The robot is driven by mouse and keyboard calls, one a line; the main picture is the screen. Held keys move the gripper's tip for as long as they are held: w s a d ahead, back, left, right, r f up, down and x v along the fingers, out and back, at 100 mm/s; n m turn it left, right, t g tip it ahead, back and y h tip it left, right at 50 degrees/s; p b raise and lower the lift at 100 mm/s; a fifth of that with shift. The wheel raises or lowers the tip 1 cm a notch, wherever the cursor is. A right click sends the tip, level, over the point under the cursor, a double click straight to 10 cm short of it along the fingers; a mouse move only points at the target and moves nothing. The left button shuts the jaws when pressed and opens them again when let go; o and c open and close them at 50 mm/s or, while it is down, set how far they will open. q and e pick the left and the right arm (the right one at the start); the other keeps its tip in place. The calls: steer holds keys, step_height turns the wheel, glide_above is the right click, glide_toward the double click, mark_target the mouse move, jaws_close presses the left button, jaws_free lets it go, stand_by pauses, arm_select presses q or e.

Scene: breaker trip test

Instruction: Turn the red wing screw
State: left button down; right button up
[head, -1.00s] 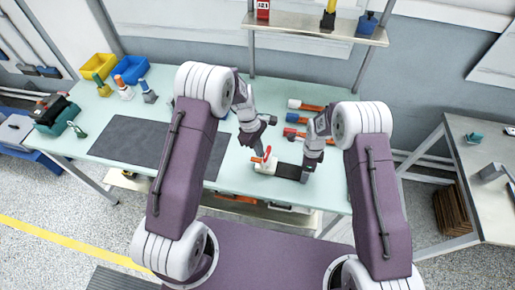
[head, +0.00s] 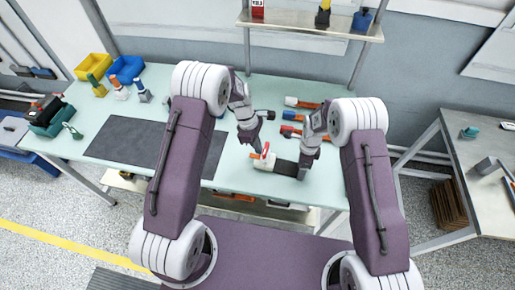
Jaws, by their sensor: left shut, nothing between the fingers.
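The red wing screw (head: 266,149) stands up from a small white breaker unit (head: 264,162) on the pale green table. An orange part shows at the unit's left end and a black part (head: 286,168) at its right. My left gripper (head: 257,148) is shut and empty, pointing down just left of the screw; whether it touches the screw is too small to tell. My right gripper (head: 302,174) points down at the right end of the black part. Its fingertips are too small and dark to tell whether it is open or shut.
A dark mat (head: 130,143) lies left of the unit. Several orange and blue-handled tools (head: 295,117) lie behind it. Yellow (head: 93,67) and blue (head: 125,68) bins stand at the back left. A shelf (head: 300,24) rises behind the table.

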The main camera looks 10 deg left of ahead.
steer(key=shift+s, duration=0.1)
arm_select(q)
steer(key=a+r, duration=0.6)
steer(key=r, duration=0.3)
steer(key=shift+a+r, duration=0.2)
steer(key=shift+r, duration=0.2)
steer(key=shift+w, duration=0.1)
arm_select(e)
steer(key=o, duration=2)
